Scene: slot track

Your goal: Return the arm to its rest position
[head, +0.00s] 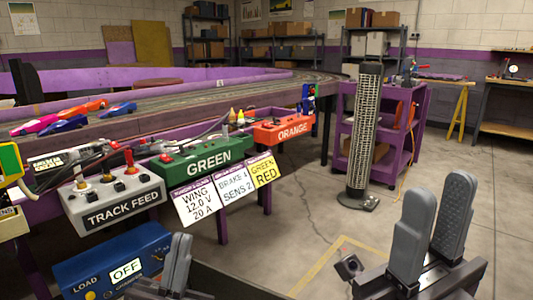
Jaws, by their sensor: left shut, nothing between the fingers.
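My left gripper (181,242) is at the bottom of the head view, left of centre. Its grey fingers are together with nothing between them. It is in front of the blue load box (115,262) and below the hanging cards, apart from the controls. My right gripper (439,192) is at the lower right, pointing up. Its two grey fingers stand apart with nothing seen between them, over open floor. Most of both arms is out of view.
The grey TRACK FEED box (112,203), green GREEN box (203,158) and orange ORANGE box (283,130) line the track's edge. Slot cars (62,124) are at left. A tower heater (363,135) stands by a purple cart (412,150). The floor at right is clear.

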